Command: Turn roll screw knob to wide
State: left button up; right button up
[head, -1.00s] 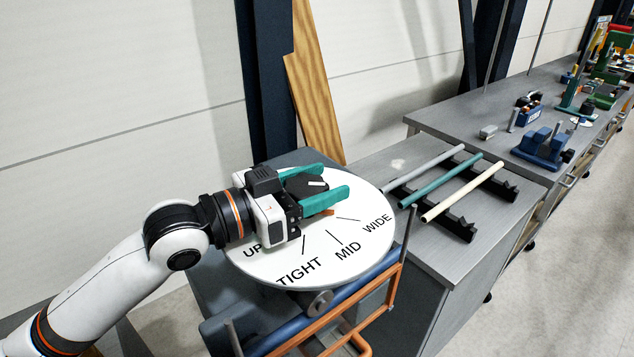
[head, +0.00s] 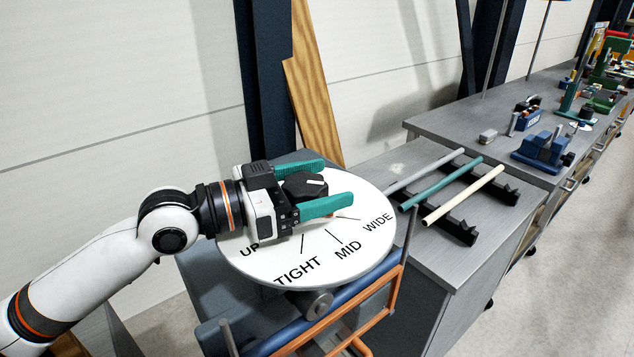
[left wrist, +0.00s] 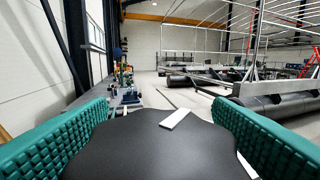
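The black knob (head: 296,187) with a white bar on its top sits on a round white dial plate (head: 262,268). The plate reads UP, TIGHT, MID and WIDE (head: 378,223), with tick lines. The knob's white bar lies toward the right in the head view. My left gripper (head: 337,181) is open, its teal fingers on either side of the knob. In the left wrist view the knob (left wrist: 150,145) fills the space between the fingers; I cannot tell whether they touch it. The near finger hides part of the plate and most of a small orange piece. My right gripper is not in view.
A blue and orange frame (head: 345,307) stands below the dial. To the right, grey, teal and cream rods (head: 465,195) lie across black supports on a grey bench. Blue devices (head: 543,148) stand farther back. A wooden plank (head: 312,105) leans by the wall behind.

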pick_arm(q)
jog(key=shift+a, duration=0.15)
jog(key=shift+s+a, duration=0.1)
jog(key=shift+a, duration=0.2)
jog(key=b+v, duration=0.2)
jog(key=v, duration=0.2)
jog(key=b+v, duration=0.3)
jog(key=v, duration=0.2)
jog(key=shift+s+a+f, duration=0.1)
jog(key=shift+a+f, duration=0.1)
jog(key=shift+a, duration=0.1)
jog(key=shift+s+a+r, duration=0.15)
jog(key=shift+s+a, duration=0.15)
jog(key=shift+a, duration=0.4)
